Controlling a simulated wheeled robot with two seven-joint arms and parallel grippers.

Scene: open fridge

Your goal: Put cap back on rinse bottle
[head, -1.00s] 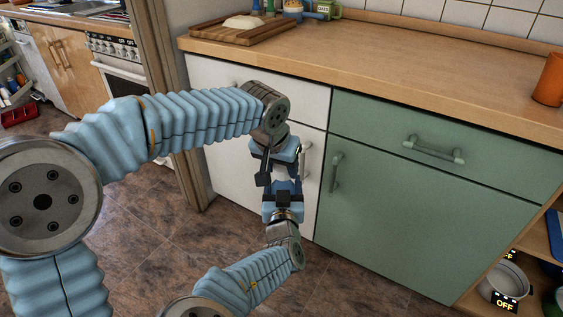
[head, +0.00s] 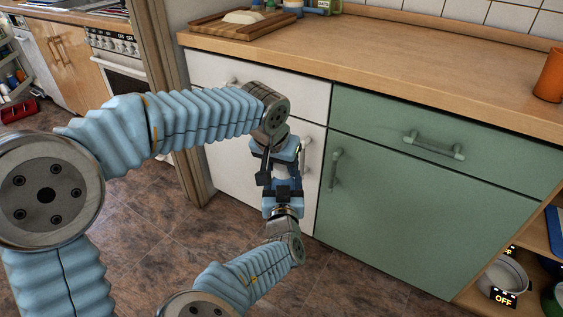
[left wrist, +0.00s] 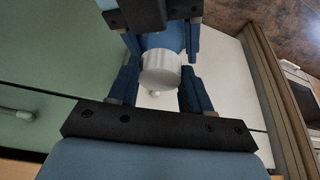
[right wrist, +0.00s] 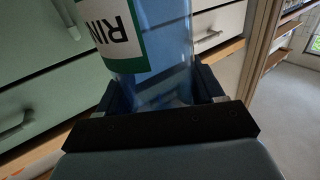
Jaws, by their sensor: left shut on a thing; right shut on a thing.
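The rinse bottle is clear blue with a white and green label, its letters "RIN" upside down in the right wrist view (right wrist: 122,30). My right gripper (right wrist: 160,95) is shut on it. In the left wrist view, the white round cap (left wrist: 160,72) sits between the fingers of my left gripper (left wrist: 158,92), which is shut on it. The blue bottle (left wrist: 165,40) shows right behind the cap, lined up with it; whether the cap is seated cannot be told. In the head view my left gripper (head: 277,168) is just above my right gripper (head: 283,188), facing it.
White and green cabinet fronts (head: 420,200) with handles stand close behind the grippers. The wooden counter (head: 400,70) above holds a cutting board (head: 235,28) and an orange cup (head: 550,77). Open shelves with pots (head: 505,275) are at the right. The floor (head: 190,225) in front is free.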

